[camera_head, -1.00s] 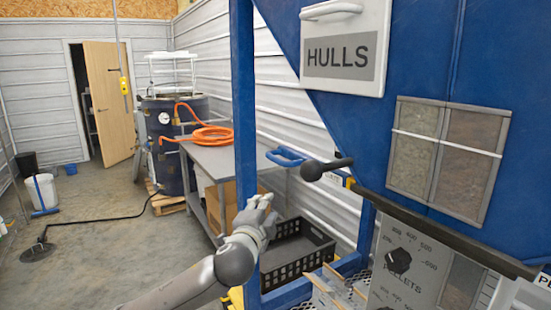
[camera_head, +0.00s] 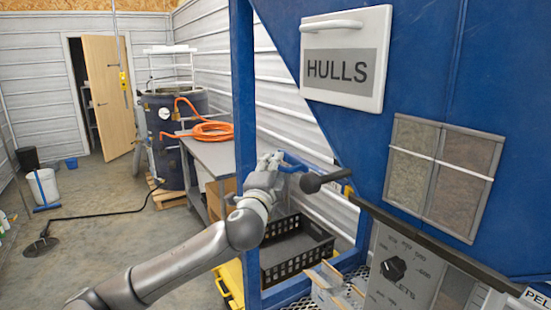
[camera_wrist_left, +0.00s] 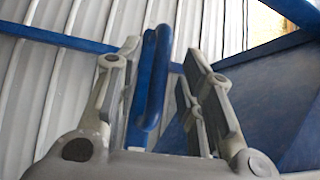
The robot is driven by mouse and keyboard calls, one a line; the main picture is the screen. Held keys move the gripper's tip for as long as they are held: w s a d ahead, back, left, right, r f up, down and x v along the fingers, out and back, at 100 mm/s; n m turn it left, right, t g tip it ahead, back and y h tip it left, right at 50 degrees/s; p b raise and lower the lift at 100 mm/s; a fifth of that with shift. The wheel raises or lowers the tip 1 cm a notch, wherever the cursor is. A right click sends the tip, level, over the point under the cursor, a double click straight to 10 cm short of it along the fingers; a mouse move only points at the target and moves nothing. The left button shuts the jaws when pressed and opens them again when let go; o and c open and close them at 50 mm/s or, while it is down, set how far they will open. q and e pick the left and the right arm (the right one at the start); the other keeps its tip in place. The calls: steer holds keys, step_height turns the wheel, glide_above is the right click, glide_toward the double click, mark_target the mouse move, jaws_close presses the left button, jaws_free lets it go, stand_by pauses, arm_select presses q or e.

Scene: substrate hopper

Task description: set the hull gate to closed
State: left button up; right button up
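A blue bar handle (camera_head: 298,163) sticks out to the left from below the blue hopper (camera_head: 400,80), beneath the HULLS sign (camera_head: 340,68). My left gripper (camera_head: 271,163) is at the outer end of this handle. In the left wrist view the blue handle (camera_wrist_left: 153,75) stands between the fingers of my left gripper (camera_wrist_left: 161,52). The fingers are open, with a clear gap on the handle's right side and the left finger close to it. Whether a finger touches it I cannot tell. The gate plate itself is not clearly visible. My right gripper is out of view.
A grey table (camera_head: 212,155) with an orange hose (camera_head: 210,131) is behind. A black crate (camera_head: 295,262) lies below.

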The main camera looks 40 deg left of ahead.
arm_select(q)
steer(key=shift+x, duration=1.15)
jaws_close()
steer(key=shift+d, duration=0.1)
